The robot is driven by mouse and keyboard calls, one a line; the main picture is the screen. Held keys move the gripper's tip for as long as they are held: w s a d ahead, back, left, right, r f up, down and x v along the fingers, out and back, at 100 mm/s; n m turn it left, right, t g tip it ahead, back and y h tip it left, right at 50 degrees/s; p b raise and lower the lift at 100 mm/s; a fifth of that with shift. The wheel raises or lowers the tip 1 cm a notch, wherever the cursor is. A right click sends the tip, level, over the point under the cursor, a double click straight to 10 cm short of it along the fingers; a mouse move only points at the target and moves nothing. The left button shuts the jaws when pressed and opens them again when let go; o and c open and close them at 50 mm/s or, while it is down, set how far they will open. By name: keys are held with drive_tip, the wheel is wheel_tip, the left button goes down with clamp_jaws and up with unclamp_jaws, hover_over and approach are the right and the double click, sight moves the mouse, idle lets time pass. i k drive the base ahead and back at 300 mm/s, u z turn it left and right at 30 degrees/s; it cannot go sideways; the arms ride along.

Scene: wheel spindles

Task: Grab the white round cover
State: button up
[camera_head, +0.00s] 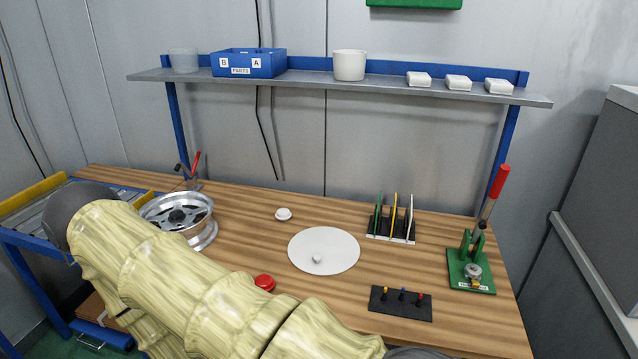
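Two white round things lie on the wooden workbench (245,220). A small white round piece, like a cap (283,214), lies near the bench's middle, toward the back. A large flat white disc (335,243) lies to its right and nearer to me, with a small whitish knob-like piece (316,258) on it. I cannot tell from the picture which of the two is the cover. Both are uncovered by my arm. My arm in a cream sleeve crosses the lower left and leaves the frame at the bottom. My gripper is out of view.
A silver wheel rim (180,213) stands on the bench at left. A red round cap (264,283) lies beside my arm. A slotted rack (391,222), a black peg block (401,303) and a green red-handled fixture (470,270) stand at right. A shelf (310,82) runs above.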

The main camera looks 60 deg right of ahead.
sight(317, 250)
drive_tip(key=z, duration=1.4)
